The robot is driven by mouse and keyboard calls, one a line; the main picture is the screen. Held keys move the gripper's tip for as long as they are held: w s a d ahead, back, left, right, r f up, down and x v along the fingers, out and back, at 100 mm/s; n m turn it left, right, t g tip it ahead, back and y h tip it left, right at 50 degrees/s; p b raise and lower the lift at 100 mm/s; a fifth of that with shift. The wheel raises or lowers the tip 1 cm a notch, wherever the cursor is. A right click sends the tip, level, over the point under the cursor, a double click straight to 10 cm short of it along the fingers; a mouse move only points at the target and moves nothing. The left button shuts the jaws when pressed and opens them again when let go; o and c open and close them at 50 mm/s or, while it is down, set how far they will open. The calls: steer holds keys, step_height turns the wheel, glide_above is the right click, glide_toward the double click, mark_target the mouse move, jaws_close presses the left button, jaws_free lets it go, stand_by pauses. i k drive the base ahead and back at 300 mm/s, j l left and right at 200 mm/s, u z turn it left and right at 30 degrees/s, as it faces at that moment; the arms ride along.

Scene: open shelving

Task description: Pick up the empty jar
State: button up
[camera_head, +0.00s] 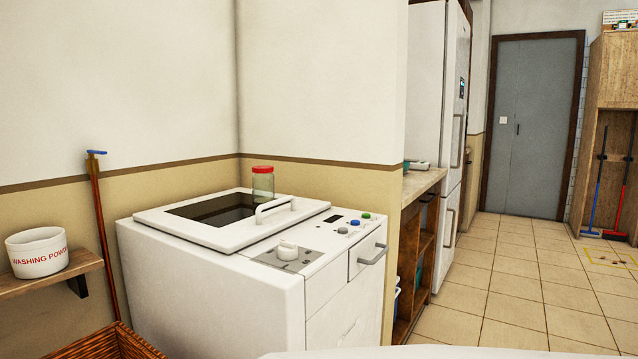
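The empty jar (263,186) is clear glass with a red lid. It stands upright on the top of the white washing machine (210,290), near the back right, close to the wall corner. The white handle of the machine's lid stands in front of the jar and hides part of its base. My gripper is not in view. A smooth white surface at the bottom edge of the picture may be part of my body, but I cannot tell.
A small wooden shelf (50,275) at left holds a white washing powder tub (38,253). A wall end and wooden counter (422,183) stand right of the machine. Tiled floor (515,285) is open at right.

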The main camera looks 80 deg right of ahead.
mark_target(263, 178)
steer(key=z, duration=2)
steer(key=u, duration=2.6)
steer(key=z, duration=2.6)
